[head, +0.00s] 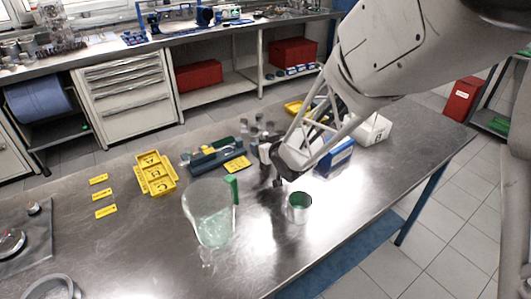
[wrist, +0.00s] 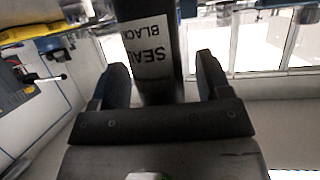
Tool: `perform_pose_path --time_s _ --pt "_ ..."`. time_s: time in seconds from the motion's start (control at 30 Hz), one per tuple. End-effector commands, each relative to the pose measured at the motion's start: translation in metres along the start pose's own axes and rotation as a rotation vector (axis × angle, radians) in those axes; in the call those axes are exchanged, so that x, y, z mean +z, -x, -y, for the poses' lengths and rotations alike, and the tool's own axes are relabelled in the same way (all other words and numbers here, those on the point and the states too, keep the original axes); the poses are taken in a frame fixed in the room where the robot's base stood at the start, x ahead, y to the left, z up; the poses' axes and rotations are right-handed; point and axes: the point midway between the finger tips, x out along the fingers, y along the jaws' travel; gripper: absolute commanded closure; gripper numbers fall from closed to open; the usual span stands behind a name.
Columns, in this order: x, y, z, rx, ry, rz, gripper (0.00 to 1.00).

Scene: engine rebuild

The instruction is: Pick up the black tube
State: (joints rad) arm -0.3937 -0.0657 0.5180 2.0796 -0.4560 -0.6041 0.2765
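The black tube (wrist: 152,75) shows in the wrist view with a white label reading "SEAL BLACK". It stands between the two fingers of my gripper (wrist: 162,68). The fingers are apart, with a clear gap between the tube and the right finger; the left finger is close to the tube's edge, and I cannot tell whether it touches. In the head view my gripper (head: 272,165) is low over the middle of the steel table, and the tube cannot be made out clearly there.
A metal can with green contents (head: 299,207) and a clear jug (head: 210,212) stand close in front of my gripper. A blue box (head: 336,158) and white box (head: 373,129) stand to the right. Yellow trays (head: 156,174) and a green-blue holder (head: 216,156) lie left.

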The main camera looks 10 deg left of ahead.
Motion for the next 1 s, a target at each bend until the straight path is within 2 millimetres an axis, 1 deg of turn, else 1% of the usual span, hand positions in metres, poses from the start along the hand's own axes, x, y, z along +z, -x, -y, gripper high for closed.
perform_pose_path --time_s 0.03,0.3,0.37,0.6,0.73,0.87,1.0 --pt "0.0 0.0 0.0 0.0 0.0 0.0 0.37" --pt "0.0 0.0 0.0 0.0 0.0 0.0 0.78" --pt "0.0 0.0 0.0 0.0 0.0 0.0 0.87" --pt "-0.001 0.0 0.0 0.0 0.0 -0.001 0.87" --pt "-0.005 0.002 0.0 0.0 0.0 -0.002 0.87" --pt "-0.014 0.006 0.0 0.0 0.001 -0.002 0.87" --pt "-0.03 0.012 0.0 0.0 0.0 -0.002 0.87"
